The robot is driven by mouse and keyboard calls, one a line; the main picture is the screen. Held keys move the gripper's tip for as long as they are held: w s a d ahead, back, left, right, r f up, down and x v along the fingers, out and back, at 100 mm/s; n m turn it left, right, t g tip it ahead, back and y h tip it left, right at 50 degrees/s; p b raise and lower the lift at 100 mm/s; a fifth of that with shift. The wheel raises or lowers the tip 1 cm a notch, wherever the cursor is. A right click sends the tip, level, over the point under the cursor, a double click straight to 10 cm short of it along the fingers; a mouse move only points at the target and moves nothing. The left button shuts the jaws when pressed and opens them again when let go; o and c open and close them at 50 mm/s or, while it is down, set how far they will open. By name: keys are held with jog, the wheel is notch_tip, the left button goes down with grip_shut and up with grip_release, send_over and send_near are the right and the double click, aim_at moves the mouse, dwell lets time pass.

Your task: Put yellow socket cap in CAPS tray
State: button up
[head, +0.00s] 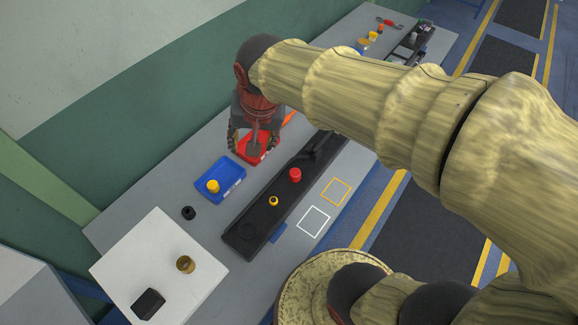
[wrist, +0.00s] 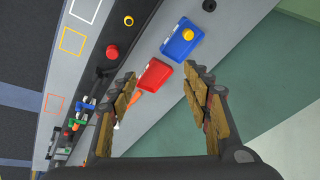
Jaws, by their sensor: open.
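A yellow cap (head: 213,186) sits inside the blue tray (head: 232,187). In the wrist view the yellow cap (wrist: 187,35) lies in the blue tray (wrist: 176,50) beyond my fingertips. My gripper (head: 253,145) is open and above the red tray (head: 268,152), which also shows between the fingertips in the wrist view (wrist: 152,76). Nothing is held between the fingers. A smaller yellow round piece (head: 273,201) with a dark middle is on the black rail (head: 248,229). The tray labels are too small to read, so I cannot tell which tray is CAPS.
A red knob-like piece (head: 295,175) stands on the rail. A black ring-like piece (head: 189,213) lies near the blue tray. A white surface (head: 160,255) holds a brass cylinder (head: 185,264) and a black block (head: 148,303). White and orange outlined squares mark bare table.

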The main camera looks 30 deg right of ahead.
jog(key=s+d+r+n+t, duration=0.1)
jog(key=s+d+n, duration=0.1)
jog(key=s+n, duration=0.4)
jog(key=s, duration=0.5)
jog(key=shift+s+d+r+t, duration=0.2)
jog(key=shift+s+d+t, duration=0.05)
jog(key=shift+d+t, duration=0.15)
jog(key=shift+f, duration=0.1)
